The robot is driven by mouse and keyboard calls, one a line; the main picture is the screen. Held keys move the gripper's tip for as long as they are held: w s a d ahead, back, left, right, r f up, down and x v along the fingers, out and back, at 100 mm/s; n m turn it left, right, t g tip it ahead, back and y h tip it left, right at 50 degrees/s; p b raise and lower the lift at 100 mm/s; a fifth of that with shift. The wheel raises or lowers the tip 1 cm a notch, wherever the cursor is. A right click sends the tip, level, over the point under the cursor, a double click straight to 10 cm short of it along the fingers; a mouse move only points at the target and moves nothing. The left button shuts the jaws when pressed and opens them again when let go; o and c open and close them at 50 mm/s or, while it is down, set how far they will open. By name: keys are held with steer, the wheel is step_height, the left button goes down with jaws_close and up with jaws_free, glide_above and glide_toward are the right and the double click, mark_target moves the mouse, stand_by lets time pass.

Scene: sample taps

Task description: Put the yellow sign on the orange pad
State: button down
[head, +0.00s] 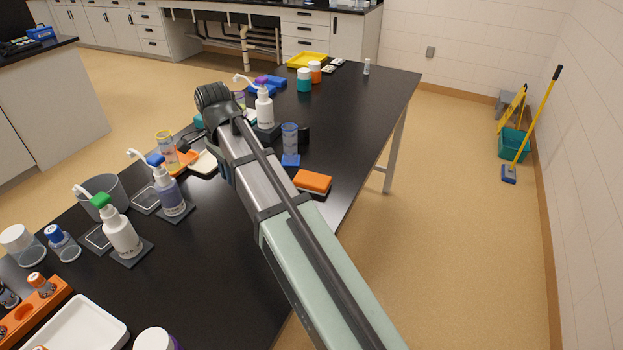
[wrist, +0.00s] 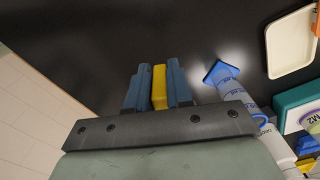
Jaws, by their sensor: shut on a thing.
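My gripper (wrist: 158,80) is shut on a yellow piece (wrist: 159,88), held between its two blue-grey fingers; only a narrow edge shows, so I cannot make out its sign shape. In the head view my arm hides the fingers and the held piece. A flat orange piece (head: 187,157) lies near the table's far left edge, partly under a clear jar with a yellow rim. An orange block with a dark base (head: 313,181) lies right of my arm. I cannot tell for sure which is the orange pad; neither is clear in the wrist view.
A blue-based cylinder (head: 290,139) stands close to my arm; it shows beside my gripper in the wrist view (wrist: 228,82). White bottles (head: 121,234) and jars crowd the left side. A yellow tray (head: 307,60) is at the back. The right part of the black table (head: 360,110) is clear.

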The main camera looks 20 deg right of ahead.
steer(key=w+d+r+m, duration=0.1)
steer(key=w+d+m, duration=0.1)
steer(key=d, duration=1.1)
steer(key=r+n, duration=0.2)
steer(key=n, duration=0.4)
glide_above(309, 182)
steer(key=shift+f, duration=5.15)
steer(key=shift+f, duration=0.1)
steer(key=c, duration=1)
jaws_free()
step_height(309, 182, up, 12)
steer(key=shift+r, duration=0.15)
